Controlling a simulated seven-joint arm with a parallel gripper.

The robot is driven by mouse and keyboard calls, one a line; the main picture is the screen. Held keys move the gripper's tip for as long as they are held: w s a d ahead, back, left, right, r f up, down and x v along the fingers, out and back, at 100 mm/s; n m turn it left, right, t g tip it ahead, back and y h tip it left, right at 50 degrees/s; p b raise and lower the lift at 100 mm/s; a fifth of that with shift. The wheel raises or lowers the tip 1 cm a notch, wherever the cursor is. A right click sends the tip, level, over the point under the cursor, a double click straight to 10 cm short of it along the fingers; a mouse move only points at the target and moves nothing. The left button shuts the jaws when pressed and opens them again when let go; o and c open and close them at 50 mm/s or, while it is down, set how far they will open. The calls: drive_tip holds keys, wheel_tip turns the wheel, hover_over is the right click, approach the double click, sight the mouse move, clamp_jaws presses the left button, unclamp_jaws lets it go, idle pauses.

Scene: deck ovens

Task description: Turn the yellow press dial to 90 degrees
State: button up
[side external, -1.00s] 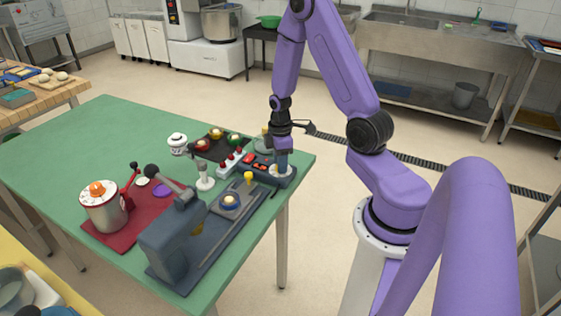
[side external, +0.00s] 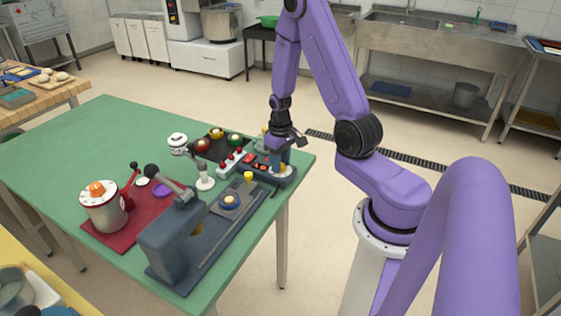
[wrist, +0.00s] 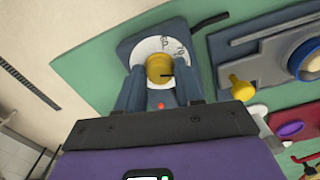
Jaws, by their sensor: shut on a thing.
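The yellow press dial (wrist: 158,68) is a round knob on a white marked disc (wrist: 178,50), set in a dark blue-grey housing (wrist: 127,50). A black pointer line on the knob points right in the wrist view. My gripper (wrist: 160,80) is shut on the dial, one finger on each side. In the side external view my gripper (side external: 281,160) points down at the right end of the control box (side external: 262,175) and hides most of the dial. A small red light (wrist: 161,106) shows between the fingers.
Left of my gripper stand a strip of red-tipped switches (side external: 233,160) and a white-topped post (side external: 204,172). A grey press (side external: 172,240) and a pot on a red mat (side external: 104,207) are nearer. The table's right edge (side external: 300,171) is close.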

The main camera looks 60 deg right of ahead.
drive_tip(key=m, duration=0.4)
drive_tip(key=shift+m, duration=2)
drive_tip(key=o, duration=1)
drive_tip(key=shift+o, duration=0.2)
drive_tip(key=shift+r, duration=0.1)
wheel_tip(320, 180, up, 17)
drive_tip(key=shift+a+r, duration=0.1)
